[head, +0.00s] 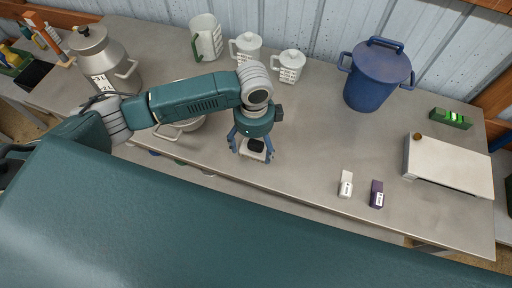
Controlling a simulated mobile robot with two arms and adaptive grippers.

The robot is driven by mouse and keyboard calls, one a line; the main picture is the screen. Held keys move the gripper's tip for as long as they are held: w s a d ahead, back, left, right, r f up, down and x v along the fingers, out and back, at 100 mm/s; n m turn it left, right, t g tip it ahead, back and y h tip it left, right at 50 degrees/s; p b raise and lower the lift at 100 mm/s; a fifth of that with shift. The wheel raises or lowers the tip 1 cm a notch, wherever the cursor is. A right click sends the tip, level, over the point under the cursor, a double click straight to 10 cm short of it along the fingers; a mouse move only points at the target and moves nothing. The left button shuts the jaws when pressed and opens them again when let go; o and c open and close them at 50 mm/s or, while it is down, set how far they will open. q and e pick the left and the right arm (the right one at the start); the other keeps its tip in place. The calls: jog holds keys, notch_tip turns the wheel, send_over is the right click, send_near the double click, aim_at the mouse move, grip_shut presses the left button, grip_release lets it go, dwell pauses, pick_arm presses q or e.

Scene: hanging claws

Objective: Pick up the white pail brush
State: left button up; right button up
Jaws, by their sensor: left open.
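My left gripper (251,154) hangs over the middle of the table, its blue fingers spread and pointing down. A small pale item with a dark patch (257,157) shows between and beneath the fingers. It may be the white pail brush, but its shape is partly hidden by the gripper and I cannot tell for sure. I cannot tell whether the fingers touch it. My right gripper is not in view.
A metal table (310,135) bears a milk can (104,62), a bowl (183,130) behind my left forearm, white jugs (207,40), a blue lidded pail (377,78), a green brush (451,118), a white box (450,168), and small white (346,184) and purple (377,195) cartons. The table's centre right is clear.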

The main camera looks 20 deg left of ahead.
aim_at(255, 146)
pick_arm(q)
notch_tip(255, 146, down, 2)
jog(key=shift+s+f, duration=0.1)
jog(key=shift+f, duration=0.25)
jog(key=c, duration=1.4)
jog(key=shift+o, duration=0.2)
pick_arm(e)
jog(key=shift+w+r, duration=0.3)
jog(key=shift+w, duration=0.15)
pick_arm(q)
jog(key=shift+r, duration=0.1)
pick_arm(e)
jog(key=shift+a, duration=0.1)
pick_arm(q)
jog(key=shift+r, duration=0.5)
notch_tip(255, 146, up, 19)
jog(key=b, duration=0.1)
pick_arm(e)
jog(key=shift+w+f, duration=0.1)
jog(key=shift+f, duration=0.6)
